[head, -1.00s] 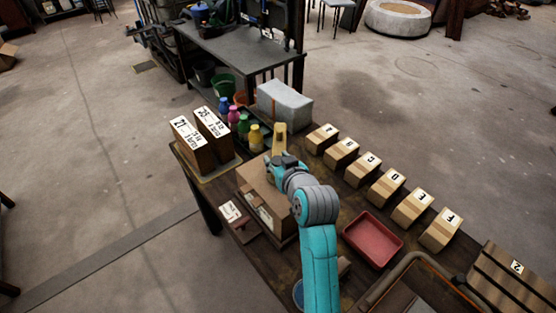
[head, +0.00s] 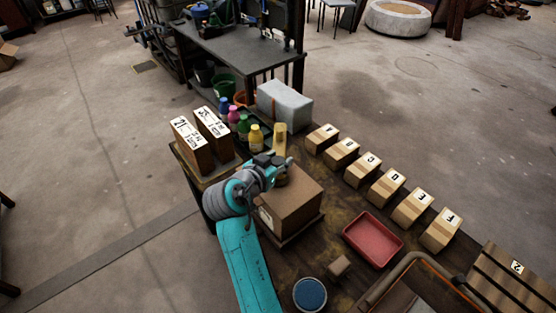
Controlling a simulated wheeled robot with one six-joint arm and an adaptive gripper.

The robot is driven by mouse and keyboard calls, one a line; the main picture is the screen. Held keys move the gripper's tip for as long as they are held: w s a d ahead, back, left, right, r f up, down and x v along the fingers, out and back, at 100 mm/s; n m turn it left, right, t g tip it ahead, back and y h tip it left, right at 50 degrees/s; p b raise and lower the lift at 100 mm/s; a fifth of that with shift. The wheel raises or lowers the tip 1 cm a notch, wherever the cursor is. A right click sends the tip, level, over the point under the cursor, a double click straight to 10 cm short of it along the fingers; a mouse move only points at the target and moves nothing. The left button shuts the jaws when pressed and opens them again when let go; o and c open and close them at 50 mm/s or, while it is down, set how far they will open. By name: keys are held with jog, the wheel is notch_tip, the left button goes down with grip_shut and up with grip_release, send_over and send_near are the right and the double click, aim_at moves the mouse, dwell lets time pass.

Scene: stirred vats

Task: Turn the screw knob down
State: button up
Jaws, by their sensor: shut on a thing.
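A brown box-shaped press (head: 298,194) stands on a thin wooden base near the middle of the table, with a pale label on its front. A tan upright post (head: 280,138) rises at its back. My gripper (head: 281,168) is at the top of the box's back left part, just in front of the post. It is shut on the screw knob, which is mostly hidden under and between the fingers. My teal arm reaches in from the lower left.
Two labelled brown binders (head: 199,141) stand left, with several coloured bottles (head: 256,137) and a grey block (head: 285,103) behind. Lettered boxes (head: 366,169) line the right edge. A red tray (head: 372,238), small block (head: 340,266) and blue-topped round container (head: 310,294) are at front.

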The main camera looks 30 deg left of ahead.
jog(key=shift+m+h, duration=0.6)
jog(key=shift+h, duration=0.2)
jog(key=shift+f, duration=0.15)
jog(key=o, duration=1.2)
jog(key=shift+c, duration=0.2)
jog(key=v, duration=0.7)
jog(key=shift+s+a, duration=0.15)
jog(key=shift+s, duration=0.05)
jog(key=shift+s, duration=0.1)
